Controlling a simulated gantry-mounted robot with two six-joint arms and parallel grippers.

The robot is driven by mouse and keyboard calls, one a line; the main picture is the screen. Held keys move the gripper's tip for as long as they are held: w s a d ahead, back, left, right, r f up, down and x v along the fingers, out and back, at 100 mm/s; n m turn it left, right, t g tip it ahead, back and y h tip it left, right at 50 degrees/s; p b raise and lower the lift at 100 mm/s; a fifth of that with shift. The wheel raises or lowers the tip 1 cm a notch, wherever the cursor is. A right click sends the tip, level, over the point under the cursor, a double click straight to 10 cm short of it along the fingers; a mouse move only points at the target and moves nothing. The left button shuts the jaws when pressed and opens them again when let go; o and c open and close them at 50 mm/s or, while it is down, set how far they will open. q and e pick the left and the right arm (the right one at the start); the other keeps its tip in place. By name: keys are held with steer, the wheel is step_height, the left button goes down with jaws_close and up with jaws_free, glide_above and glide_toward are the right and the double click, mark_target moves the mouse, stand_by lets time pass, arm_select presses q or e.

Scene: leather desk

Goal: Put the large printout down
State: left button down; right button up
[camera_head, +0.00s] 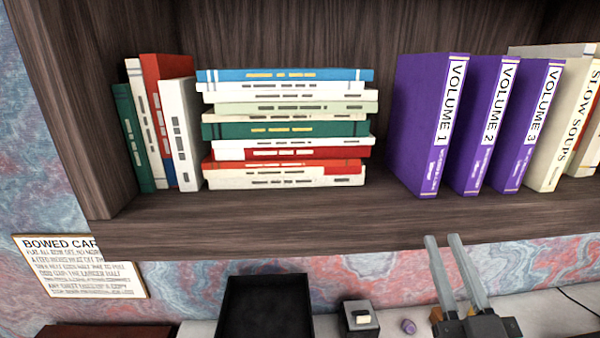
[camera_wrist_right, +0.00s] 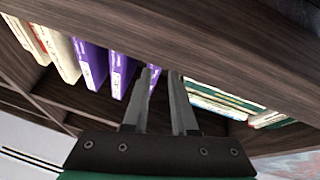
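I cannot make out a large printout in either view. My right gripper (camera_head: 444,239) is in front of the shelf edge at the lower right of the head view, with its two grey fingers apart and nothing seen between them. In the right wrist view the same gripper (camera_wrist_right: 162,72) points toward the shelf, its fingers parted and empty. My left gripper is not in view.
A dark shelf (camera_head: 250,222) holds a stack of books (camera_head: 285,130), purple volumes (camera_head: 425,125) and cream books. A posted notice (camera_head: 80,268) hangs at lower left. Below are a black tray (camera_head: 265,305), a small grey box (camera_head: 358,320) and a purple object (camera_head: 408,326).

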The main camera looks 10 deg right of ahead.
steer(key=s+a+r+t+y+p, duration=0.1)
steer(key=s+a+r+y+p, duration=0.1)
steer(key=r, duration=0.8)
steer(key=s+a+r+t+y+p, duration=0.2)
steer(key=s+r+p, duration=0.2)
steer(key=r, duration=0.7)
steer(key=s+a+r+t+y+p, duration=0.2)
steer(key=a+r+p, duration=0.1)
steer(key=r+p, duration=0.4)
step_height(320, 180, up, 3)
steer(key=shift+s+r+n+y, duration=0.15)
steer(key=shift+s+n+y, duration=0.15)
steer(key=shift+s+n, duration=0.1)
